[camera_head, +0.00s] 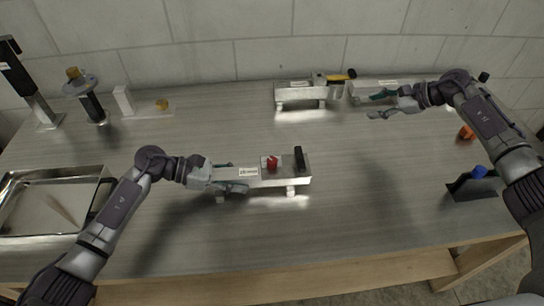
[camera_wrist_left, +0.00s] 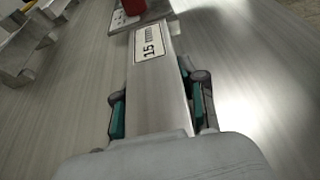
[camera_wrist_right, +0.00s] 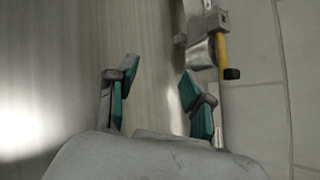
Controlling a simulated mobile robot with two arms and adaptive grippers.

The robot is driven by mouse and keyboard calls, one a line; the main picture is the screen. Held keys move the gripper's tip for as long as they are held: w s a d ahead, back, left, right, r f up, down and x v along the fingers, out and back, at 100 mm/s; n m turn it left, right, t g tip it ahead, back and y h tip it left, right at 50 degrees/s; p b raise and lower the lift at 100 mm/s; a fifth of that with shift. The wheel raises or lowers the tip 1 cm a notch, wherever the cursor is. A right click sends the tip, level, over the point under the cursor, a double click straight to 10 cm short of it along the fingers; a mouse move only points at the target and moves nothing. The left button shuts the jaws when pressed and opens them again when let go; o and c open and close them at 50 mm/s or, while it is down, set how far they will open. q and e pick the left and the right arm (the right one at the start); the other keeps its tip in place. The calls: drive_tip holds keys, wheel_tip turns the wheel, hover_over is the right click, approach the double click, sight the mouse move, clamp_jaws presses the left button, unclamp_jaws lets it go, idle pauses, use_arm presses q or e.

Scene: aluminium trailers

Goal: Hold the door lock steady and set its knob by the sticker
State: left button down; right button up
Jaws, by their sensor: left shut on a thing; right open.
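The door lock (camera_head: 290,173) is a metal bar-shaped unit with short feet in the middle of the table. It carries a red knob (camera_head: 271,162) and a black upright handle (camera_head: 299,158). A white sticker (camera_head: 248,172) on its bar reads "15" with smaller marks in the left wrist view (camera_wrist_left: 151,42). My left gripper (camera_head: 232,180) is shut on the bar's left end, with green pads on both sides (camera_wrist_left: 157,108). My right gripper (camera_head: 382,103) is open and empty at the back right, apart from the lock. The knob is only partly in the left wrist view (camera_wrist_left: 133,6).
A second metal fixture (camera_head: 300,92) with a yellow-and-black handled tool (camera_head: 341,76) stands at the back, near my right gripper. A metal tray (camera_head: 50,202) lies at the left. A dark holder with a blue part (camera_head: 478,182) is at the right. The table right of the lock is clear.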

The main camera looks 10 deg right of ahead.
drive_tip(key=s+a+r+n+g+y, duration=0.1)
drive_tip(key=a+r+n+g, duration=0.1)
drive_tip(key=a, duration=0.6)
drive_tip(key=s+a+r+n+g, duration=0.2)
drive_tip(key=a+n, duration=0.1)
drive_tip(key=a, duration=0.5)
wheel_tip(320, 180, up, 6)
drive_tip(key=n+g+h, duration=0.3)
drive_tip(key=n+h, duration=0.6)
hover_over(272, 160)
wheel_tip(272, 160, down, 12)
drive_tip(key=shift+r, duration=0.25)
clamp_jaws()
